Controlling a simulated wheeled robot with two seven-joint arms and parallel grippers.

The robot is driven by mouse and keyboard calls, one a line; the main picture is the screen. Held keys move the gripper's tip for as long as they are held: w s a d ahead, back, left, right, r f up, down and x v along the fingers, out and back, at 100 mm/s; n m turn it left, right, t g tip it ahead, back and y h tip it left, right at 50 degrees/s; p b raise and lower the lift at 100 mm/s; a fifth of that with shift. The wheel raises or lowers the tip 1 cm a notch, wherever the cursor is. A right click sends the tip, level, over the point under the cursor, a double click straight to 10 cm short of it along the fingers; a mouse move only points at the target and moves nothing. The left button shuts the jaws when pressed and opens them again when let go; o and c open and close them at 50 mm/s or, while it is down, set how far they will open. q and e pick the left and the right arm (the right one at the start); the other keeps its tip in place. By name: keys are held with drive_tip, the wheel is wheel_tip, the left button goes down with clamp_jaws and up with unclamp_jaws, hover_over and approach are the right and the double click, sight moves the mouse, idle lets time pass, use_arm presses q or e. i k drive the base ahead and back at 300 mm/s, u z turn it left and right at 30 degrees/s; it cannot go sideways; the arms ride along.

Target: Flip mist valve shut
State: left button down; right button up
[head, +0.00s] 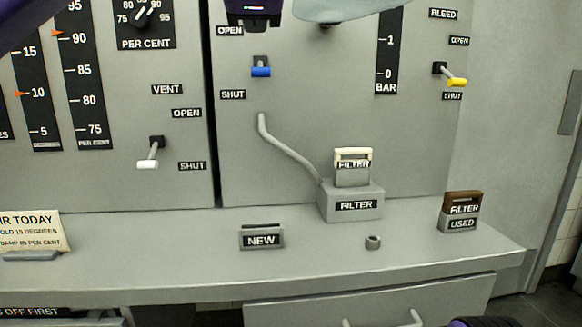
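A lever with a blue handle (261,72) is on the grey wall panel, between an OPEN label (229,30) above and a SHUT label (232,94) below. No MIST label can be read; the space above is cut off or covered. The blue handle sits just below its dark mount and points outward; its exact setting is hard to tell. A purple and black gripper body (253,10), seemingly my left, is at the top edge above the lever, apart from it. Its fingers cannot be made out. A purple piece of mine shows at the bottom right edge; no right gripper fingers are visible.
A white vent lever (148,165) is at left and a yellow bleed lever (457,82) at right. A bent grey pipe (285,150) runs below the blue lever to a FILTER box (352,203). A NEW holder (261,237) and a USED holder (461,222) stand on the ledge.

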sight(259, 69)
drive_tip(key=k, duration=0.85)
